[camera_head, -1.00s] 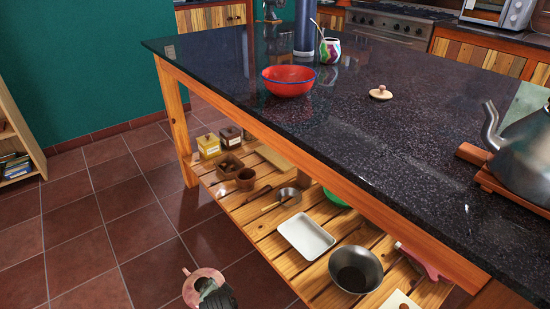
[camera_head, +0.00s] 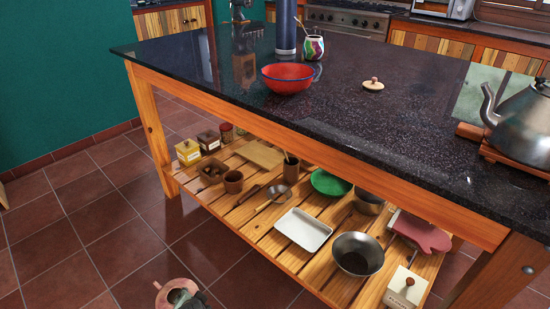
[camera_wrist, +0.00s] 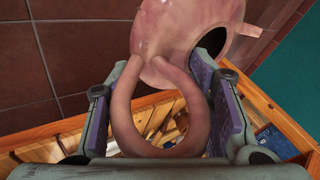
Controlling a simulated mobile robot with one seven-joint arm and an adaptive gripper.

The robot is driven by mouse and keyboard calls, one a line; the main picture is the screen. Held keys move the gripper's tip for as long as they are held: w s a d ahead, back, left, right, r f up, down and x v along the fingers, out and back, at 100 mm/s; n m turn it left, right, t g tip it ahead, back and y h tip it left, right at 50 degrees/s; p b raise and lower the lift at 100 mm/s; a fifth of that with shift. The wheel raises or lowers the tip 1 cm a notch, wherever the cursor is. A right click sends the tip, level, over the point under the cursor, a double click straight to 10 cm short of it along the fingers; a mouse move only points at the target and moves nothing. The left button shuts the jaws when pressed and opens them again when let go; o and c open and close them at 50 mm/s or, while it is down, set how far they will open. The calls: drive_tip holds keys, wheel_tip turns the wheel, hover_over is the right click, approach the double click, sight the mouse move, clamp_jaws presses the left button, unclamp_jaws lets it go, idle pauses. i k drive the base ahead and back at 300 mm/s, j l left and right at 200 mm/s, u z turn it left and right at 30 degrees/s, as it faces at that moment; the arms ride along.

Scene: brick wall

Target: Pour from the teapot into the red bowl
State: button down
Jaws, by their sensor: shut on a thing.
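The red bowl (camera_head: 288,80) with a blue rim stands upright on the dark counter, near its front edge. A pink teapot (camera_head: 168,293) shows at the bottom edge of the head view, low in front of the table and partly cut off. In the wrist view the teapot's pink body (camera_wrist: 188,32) is at the top, with a dark round opening on its right side. Its looped handle (camera_wrist: 122,112) lies between the fingers of my gripper (camera_wrist: 165,115), which is shut on it. In the head view my gripper (camera_head: 192,300) is mostly cut off.
A grey kettle (camera_head: 523,122) stands on a wooden trivet at the right. The lower shelf holds a white tray (camera_head: 303,229), a metal bowl (camera_head: 357,253) and several containers.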

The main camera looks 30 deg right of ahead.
sight(288, 81)
drive_tip(key=i+j, duration=0.1)
drive_tip(key=j, duration=0.4)
drive_tip(key=i+j, duration=0.1)
drive_tip(key=j, duration=0.4)
drive_tip(key=i+j+z, duration=0.1)
drive_tip(key=j, duration=0.45)
